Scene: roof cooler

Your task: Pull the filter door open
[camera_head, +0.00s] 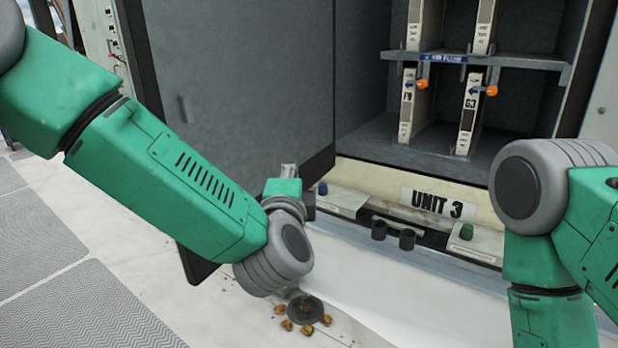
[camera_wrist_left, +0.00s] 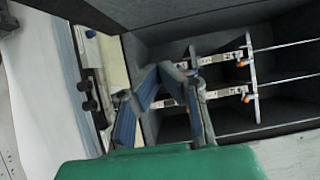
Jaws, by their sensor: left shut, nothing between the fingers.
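The filter door (camera_head: 235,80) is a large dark grey panel in the head view. It stands swung open at the left of the cabinet opening, and the shelves inside show. My left arm crosses in front of its lower part. My left gripper (camera_wrist_left: 160,76) shows in the wrist view with its blue-padded fingers drawn together, empty, in front of the open cabinet. In the head view its fingers are mostly hidden behind my forearm near the door's lower right edge. My right arm shows at the right of the head view, but its gripper is out of the frame.
Filters with orange knobs (camera_head: 491,90) stand on the cabinet shelves (camera_head: 470,60). Below are a "UNIT 3" label (camera_head: 437,203), a blue knob (camera_head: 323,188), a green knob (camera_head: 466,231) and two black cylinders (camera_head: 407,240). Brown debris lies around a dark floor disc (camera_head: 305,309).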

